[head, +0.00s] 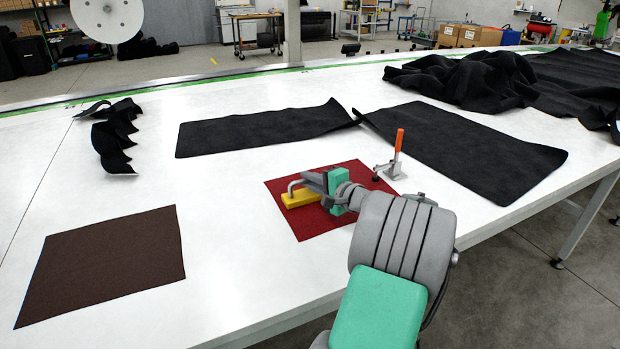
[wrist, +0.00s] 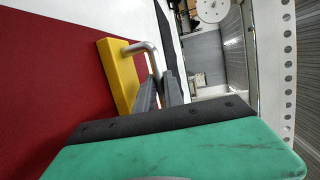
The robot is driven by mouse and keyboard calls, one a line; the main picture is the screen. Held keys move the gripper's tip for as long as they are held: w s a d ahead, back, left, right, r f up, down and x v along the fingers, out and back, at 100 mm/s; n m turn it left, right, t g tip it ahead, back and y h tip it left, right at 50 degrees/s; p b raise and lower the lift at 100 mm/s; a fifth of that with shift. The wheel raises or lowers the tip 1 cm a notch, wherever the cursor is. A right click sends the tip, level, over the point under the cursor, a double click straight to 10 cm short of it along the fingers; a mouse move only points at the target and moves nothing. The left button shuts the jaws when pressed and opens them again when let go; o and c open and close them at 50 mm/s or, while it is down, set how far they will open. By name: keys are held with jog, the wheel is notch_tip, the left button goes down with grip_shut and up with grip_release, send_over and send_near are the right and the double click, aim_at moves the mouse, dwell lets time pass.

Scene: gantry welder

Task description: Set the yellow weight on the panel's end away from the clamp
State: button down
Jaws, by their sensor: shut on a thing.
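The yellow weight (head: 301,198) is a flat bar with a bent metal handle. It is at the left part of the red panel (head: 305,226), which lies on the white table. The toggle clamp (head: 396,158) with an orange handle stands at the panel's far right corner. My gripper (head: 312,181) is shut on the weight's handle, at the panel's side away from the clamp. In the wrist view the fingers (wrist: 160,92) grip the handle beside the yellow bar (wrist: 119,76), over the red panel (wrist: 50,80). I cannot tell whether the weight touches the panel.
A brown panel (head: 105,262) lies at the front left. Black sheets (head: 262,129) (head: 465,150) lie behind and to the right. A crumpled black strip (head: 113,137) is at the back left. The table (head: 225,235) is clear between the brown and red panels.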

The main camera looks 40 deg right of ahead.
jog(key=shift+f, duration=0.15)
jog(key=shift+s+a+f, duration=0.1)
jog(key=shift+f, duration=0.5)
jog(key=c, duration=1.8)
grip_release()
jog(key=shift+f, duration=0.25)
jog(key=o, duration=0.3)
jog(key=shift+o, duration=0.2)
jog(key=shift+r, duration=0.9)
jog(key=s, duration=0.4)
jog(key=s+r, duration=0.1)
jog(key=s, duration=0.2)
jog(key=s+r, duration=0.1)
jog(key=s, duration=0.3)
jog(key=shift+s+r, duration=0.25)
jog(key=shift+s, duration=0.1)
